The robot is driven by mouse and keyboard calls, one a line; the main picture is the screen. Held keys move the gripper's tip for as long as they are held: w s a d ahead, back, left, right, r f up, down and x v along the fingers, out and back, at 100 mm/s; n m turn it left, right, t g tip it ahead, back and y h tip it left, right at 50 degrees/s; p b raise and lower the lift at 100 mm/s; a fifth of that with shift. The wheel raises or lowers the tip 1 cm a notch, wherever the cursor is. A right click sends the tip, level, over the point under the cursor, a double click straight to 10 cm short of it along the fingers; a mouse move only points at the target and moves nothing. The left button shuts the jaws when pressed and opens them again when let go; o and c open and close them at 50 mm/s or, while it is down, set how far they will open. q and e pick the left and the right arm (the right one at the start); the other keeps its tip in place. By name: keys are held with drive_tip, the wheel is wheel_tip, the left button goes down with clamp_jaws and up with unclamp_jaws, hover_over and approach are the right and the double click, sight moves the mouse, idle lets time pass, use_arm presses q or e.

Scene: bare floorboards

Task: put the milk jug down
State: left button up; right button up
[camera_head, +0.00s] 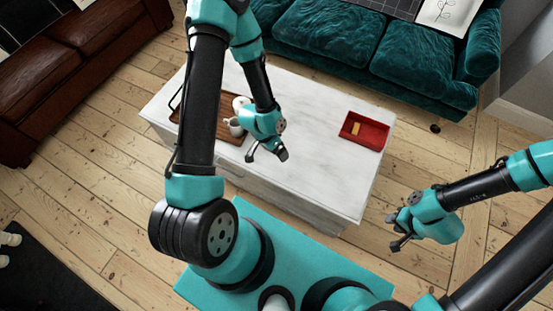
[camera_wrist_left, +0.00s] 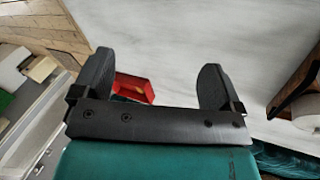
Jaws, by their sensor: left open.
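Two small white vessels stand at the wooden tray (camera_head: 222,128) on the marble table: one farther back (camera_head: 240,102) and one nearer (camera_head: 235,127). I cannot tell for sure which is the milk jug. My left gripper (camera_head: 266,153) is just right of the nearer vessel, over the table, and hides part of that area. In the left wrist view its two fingers (camera_wrist_left: 155,90) are apart with nothing between them. A white vessel (camera_wrist_left: 306,108) shows at that view's right edge, outside the fingers. My right gripper (camera_head: 394,232) is empty, fingers apart, over the floor right of the table.
A red tray (camera_head: 365,131) with a small yellowish item lies at the table's right; it also shows in the left wrist view (camera_wrist_left: 134,86). The marble top (camera_head: 315,168) is clear between it and my left gripper. A teal sofa (camera_head: 345,42) stands behind, a brown sofa (camera_head: 62,60) left.

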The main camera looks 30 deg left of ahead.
use_arm(q)
drive_tip(key=shift+s+d+r+n+y, duration=0.15)
drive_tip(key=shift+s+d+n, duration=0.4)
drive_tip(key=shift+n, duration=0.3)
drive_tip(key=shift+s+d+r+n+y, duration=0.15)
drive_tip(key=shift+s+d+n, duration=0.25)
drive_tip(key=shift+s+n, duration=0.35)
drive_tip(key=shift+s+d+r+n+y, duration=0.15)
drive_tip(key=shift+s+d+n, duration=0.35)
drive_tip(key=shift+n, duration=0.4)
